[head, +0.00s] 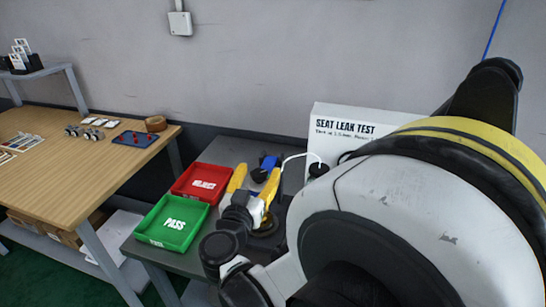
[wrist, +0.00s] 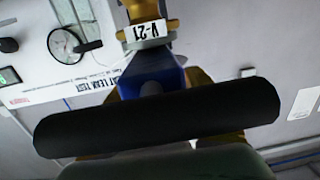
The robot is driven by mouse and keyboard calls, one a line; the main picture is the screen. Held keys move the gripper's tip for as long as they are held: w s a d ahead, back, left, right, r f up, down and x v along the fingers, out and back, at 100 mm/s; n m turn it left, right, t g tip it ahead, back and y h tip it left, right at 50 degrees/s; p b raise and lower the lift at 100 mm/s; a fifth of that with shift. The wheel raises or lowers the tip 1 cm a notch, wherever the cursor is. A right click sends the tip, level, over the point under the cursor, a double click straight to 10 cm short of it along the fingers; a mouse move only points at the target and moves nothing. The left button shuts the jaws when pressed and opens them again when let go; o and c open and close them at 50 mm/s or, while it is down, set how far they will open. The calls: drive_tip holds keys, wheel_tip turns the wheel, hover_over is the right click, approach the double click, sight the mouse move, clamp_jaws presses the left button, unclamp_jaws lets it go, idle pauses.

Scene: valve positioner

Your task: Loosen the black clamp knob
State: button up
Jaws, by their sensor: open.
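The black clamp knob (wrist: 157,120) shows large in the wrist view as a thick bar lying across the picture, slightly tilted. Behind it is a blue clamp body (wrist: 150,78), with a white V-21 tag (wrist: 146,31) on brass-coloured fittings above. In the head view the blue body (head: 268,162) and a dark part below it appear between the yellow fingers of my gripper (head: 257,170). My gripper is open, its fingers apart on either side. The bar hides much of the fingers in the wrist view, and I cannot tell whether they touch the knob.
A red tray (head: 202,182) and a green PASS tray (head: 172,222) sit left of my gripper on the grey bench. A white SEAT LEAK TEST panel (head: 345,118) stands behind, with a round gauge (wrist: 64,43) in the wrist view. A wooden table (head: 70,165) is farther left.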

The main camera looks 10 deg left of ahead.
drive_tip(key=c, duration=1.2)
drive_tip(key=shift+d+n+y, duration=0.1)
drive_tip(key=shift+n+y, duration=0.6)
drive_tip(key=shift+y, duration=0.4)
